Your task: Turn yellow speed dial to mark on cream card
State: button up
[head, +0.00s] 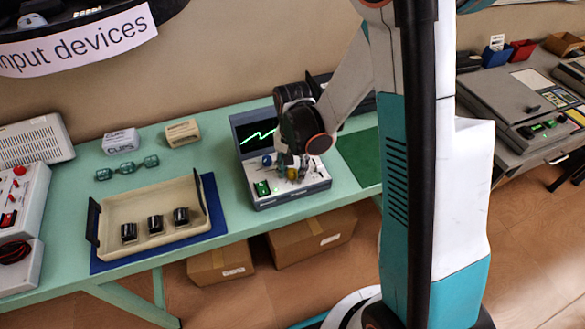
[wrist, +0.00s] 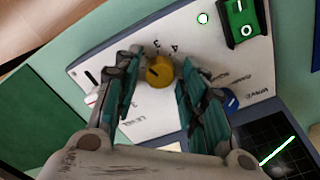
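The yellow dial (wrist: 159,71) sits on the pale sloped panel of a small instrument, with printed numbers around it; 3 and 4 show beyond it in the wrist view. It also shows in the head view (head: 292,173), partly covered by my gripper. My gripper (wrist: 160,73) is open, its teal-padded fingers on either side of the dial with small gaps visible. I cannot tell whether either finger touches it. A cream card-like block (head: 183,133) stands at the back of the table; its print is too small to read.
The instrument has a green rocker switch (wrist: 240,20), a blue knob (wrist: 231,99) and a screen (head: 258,134) with a green trace. A cream tray (head: 125,212) with several black knobs is left of it. A green mat (head: 361,157) lies to the right.

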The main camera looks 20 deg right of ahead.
jog(key=c, duration=0.6)
jog(key=shift+n, duration=0.3)
jog(key=n+b, duration=0.1)
jog(key=n, duration=0.2)
jog(key=n+b, duration=0.1)
jog(key=n, duration=0.3)
jog(key=shift+n, duration=0.3)
jog(key=o, duration=1.1)
